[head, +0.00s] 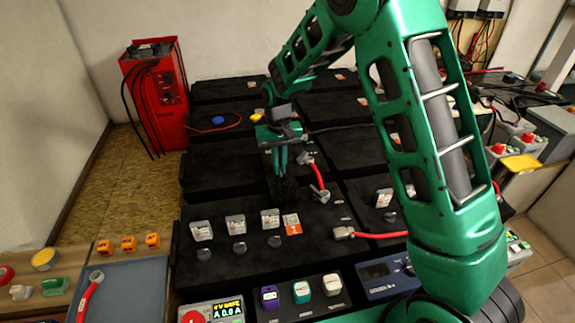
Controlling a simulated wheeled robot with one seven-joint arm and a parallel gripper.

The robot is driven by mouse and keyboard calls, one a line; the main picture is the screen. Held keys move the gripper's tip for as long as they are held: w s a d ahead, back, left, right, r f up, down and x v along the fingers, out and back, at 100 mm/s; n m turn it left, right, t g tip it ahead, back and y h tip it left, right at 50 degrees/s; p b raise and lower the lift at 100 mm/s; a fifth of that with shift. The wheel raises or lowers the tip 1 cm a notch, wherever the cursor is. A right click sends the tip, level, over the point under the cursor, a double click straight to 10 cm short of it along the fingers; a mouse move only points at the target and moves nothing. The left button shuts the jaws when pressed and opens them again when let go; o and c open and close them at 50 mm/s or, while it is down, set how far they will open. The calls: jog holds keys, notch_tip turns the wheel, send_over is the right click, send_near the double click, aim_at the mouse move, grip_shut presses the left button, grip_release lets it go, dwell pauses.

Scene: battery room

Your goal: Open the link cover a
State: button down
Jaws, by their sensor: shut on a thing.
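My gripper (281,178) points down over the black battery blocks, near the middle of the head view. It is shut on a small dark piece (283,192) at its fingertips. The piece blends with the black tops, so I cannot tell whether it is link cover a. Another clear piece (384,197) stands farther right. I cannot read which is a.
A red cable (316,178) lies just right of my gripper. A second red cable (375,235) runs under my arm. An orange tag (292,224) lies beside the right cover. A red charger (155,95) stands back left. A grey tray (125,295) is front left.

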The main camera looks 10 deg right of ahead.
aim_at(280, 170)
jog(key=c, duration=1.9)
grip_release()
jog(key=shift+o, duration=0.2)
notch_tip(280, 170, up, 11)
jog(key=shift+f, duration=0.1)
